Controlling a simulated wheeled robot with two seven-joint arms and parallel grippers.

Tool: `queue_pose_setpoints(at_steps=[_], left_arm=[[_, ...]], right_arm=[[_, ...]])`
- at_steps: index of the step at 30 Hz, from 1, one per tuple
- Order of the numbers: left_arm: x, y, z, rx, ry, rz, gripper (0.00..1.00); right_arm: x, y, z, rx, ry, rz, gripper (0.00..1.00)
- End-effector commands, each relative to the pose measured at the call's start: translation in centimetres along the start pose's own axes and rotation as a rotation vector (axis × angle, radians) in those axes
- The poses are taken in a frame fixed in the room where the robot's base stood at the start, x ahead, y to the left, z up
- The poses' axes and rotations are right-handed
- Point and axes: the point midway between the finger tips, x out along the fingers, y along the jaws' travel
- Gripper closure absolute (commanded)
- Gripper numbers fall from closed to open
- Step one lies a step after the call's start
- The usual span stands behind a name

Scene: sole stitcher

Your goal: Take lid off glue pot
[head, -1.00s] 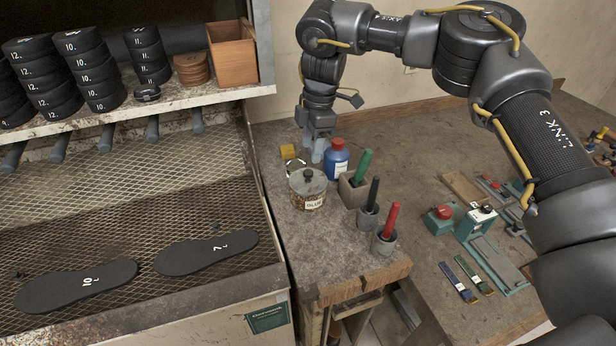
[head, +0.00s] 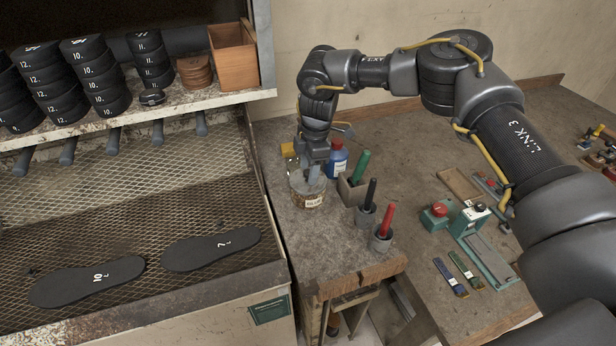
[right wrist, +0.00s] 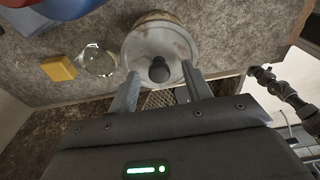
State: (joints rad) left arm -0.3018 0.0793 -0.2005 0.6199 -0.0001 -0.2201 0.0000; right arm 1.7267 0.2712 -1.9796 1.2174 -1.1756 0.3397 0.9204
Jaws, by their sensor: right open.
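The glue pot (head: 309,199) stands on the bench, a round jar with a label. Its grey lid (right wrist: 150,45) with a dark round knob (right wrist: 159,70) sits on top in the right wrist view. My right gripper (head: 312,178) is over the pot in the head view. In the right wrist view the gripper (right wrist: 160,80) is open, its two fingers on either side of the knob, with gaps between. I cannot tell whether the fingertips touch the lid. My left gripper is not in view.
Holders with green (head: 359,167), black (head: 369,194) and red (head: 386,220) handled tools stand close on the right. The bench in front of the pot is clear.

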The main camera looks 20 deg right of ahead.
Motion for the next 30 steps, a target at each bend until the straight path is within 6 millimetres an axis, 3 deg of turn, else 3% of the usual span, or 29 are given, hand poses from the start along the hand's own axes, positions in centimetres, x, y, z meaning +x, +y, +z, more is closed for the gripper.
queue_pose_setpoints(at_steps=[1, 12, 23, 28, 30], left_arm=[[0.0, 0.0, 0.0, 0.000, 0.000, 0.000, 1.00], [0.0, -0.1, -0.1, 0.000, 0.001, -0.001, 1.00], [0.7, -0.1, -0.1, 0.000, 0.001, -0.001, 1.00], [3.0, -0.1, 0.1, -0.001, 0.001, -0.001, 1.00], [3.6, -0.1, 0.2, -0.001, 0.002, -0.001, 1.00]], right_arm=[[0.0, 0.0, 0.0, 0.000, 0.000, 0.000, 0.52], [-0.1, 0.0, 0.0, 0.000, 0.000, 0.000, 0.99], [-0.5, 0.1, 0.0, 0.001, 0.000, 0.001, 0.99], [-2.4, 0.2, -0.3, -0.001, 0.003, 0.005, 0.99], [-3.9, -0.9, -1.1, -0.004, 0.004, 0.002, 0.99]])
